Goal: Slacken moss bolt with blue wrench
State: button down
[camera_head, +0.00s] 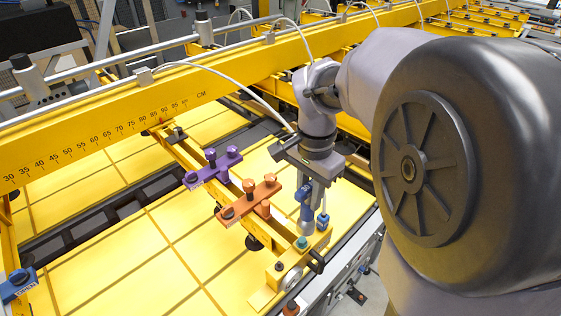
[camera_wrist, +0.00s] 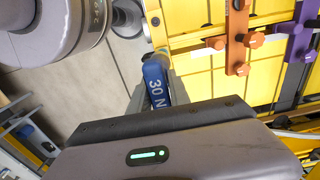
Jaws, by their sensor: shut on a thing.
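My gripper (camera_head: 309,186) is shut on the blue wrench (camera_head: 306,209), which hangs below it near the front end of the yellow beam. The wrench's grey lower end is just above or at the moss-green bolt (camera_head: 302,243); I cannot tell whether they touch. The bolt sits on the yellow end of the crossbeam. In the wrist view the blue wrench (camera_wrist: 156,84) shows its "30 N" marking, in front of the gripper's dark body. The moss bolt cannot be made out in the wrist view.
An orange clamp with bolts (camera_head: 250,202) and a purple clamp with bolts (camera_head: 212,168) stand farther along the beam. A small blue part (camera_head: 323,220) is just right of the wrench. A dark knob (camera_head: 316,261) sits beside the bolt. A blue block (camera_head: 17,286) is at lower left.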

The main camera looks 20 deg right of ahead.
jog(key=shift+w+f, duration=0.1)
jog(key=shift+w, duration=0.45)
jog(key=f+b, duration=0.3)
jog(key=shift+s+f, duration=0.3)
jog(key=shift+f, duration=0.05)
jog(key=shift+w+f+b, duration=0.15)
jog(key=shift+f+b, duration=0.2)
jog(key=shift+b, duration=0.2)
jog(key=shift+w+f, duration=0.15)
